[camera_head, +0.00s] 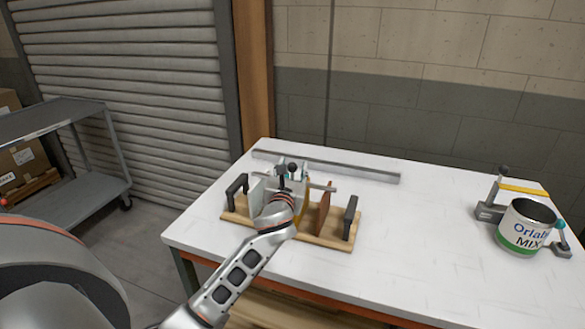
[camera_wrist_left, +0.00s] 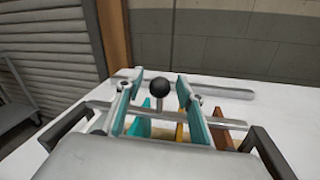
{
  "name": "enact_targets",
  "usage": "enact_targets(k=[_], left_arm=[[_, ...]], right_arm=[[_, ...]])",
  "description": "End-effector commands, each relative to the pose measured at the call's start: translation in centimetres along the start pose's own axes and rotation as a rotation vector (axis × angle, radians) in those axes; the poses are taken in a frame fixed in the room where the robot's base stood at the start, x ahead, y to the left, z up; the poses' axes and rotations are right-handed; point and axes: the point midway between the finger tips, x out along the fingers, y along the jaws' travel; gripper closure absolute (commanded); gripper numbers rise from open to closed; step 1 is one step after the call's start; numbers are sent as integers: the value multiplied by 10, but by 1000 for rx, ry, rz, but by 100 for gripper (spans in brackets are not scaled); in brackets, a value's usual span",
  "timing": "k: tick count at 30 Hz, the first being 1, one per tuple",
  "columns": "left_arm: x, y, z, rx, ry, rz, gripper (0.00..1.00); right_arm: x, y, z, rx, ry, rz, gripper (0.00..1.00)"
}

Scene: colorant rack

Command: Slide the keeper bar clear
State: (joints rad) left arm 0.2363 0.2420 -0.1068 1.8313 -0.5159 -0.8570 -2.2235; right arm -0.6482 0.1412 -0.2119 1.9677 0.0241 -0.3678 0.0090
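The keeper bar (camera_head: 323,187) is a thin silver rod lying across the top of the rack. In the left wrist view the bar (camera_wrist_left: 233,124) runs sideways, with a black ball knob (camera_wrist_left: 159,87) on a short stem. The colorant rack (camera_head: 330,241) has a wooden base, upright coloured panels and black end handles. My left gripper (camera_head: 287,171) is over the rack and hides part of it. In the left wrist view its teal-padded fingers (camera_wrist_left: 160,90) are open, one on each side of the knob, with gaps visible. My right gripper is not in view.
A long grey metal strip (camera_head: 330,166) lies on the white table (camera_head: 420,240) behind the rack. A paint can (camera_head: 523,229) marked MIX stands at the right, beside clamp-like fittings (camera_head: 490,211). The table between rack and can is clear. A grey cart (camera_head: 65,190) stands at the left.

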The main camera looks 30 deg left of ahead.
Motion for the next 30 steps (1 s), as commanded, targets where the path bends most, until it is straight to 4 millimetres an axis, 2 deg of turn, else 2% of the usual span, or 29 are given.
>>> enact_targets(k=[1,5,6,14,22,27,30], left_arm=[[0,0,0,0,0,0,62],[0,0,0,0,0,0,96],[0,0,0,0,0,0,100],[6,0,5,2,-2,1,100],[37,-6,8,2,-2,0,100],[57,-11,4,1,-2,1,100],[62,-12,3,1,-2,0,100]], right_arm=[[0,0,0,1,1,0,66],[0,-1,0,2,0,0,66],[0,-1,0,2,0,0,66],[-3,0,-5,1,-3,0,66],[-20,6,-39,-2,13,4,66],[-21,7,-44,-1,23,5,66],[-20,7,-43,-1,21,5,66]])
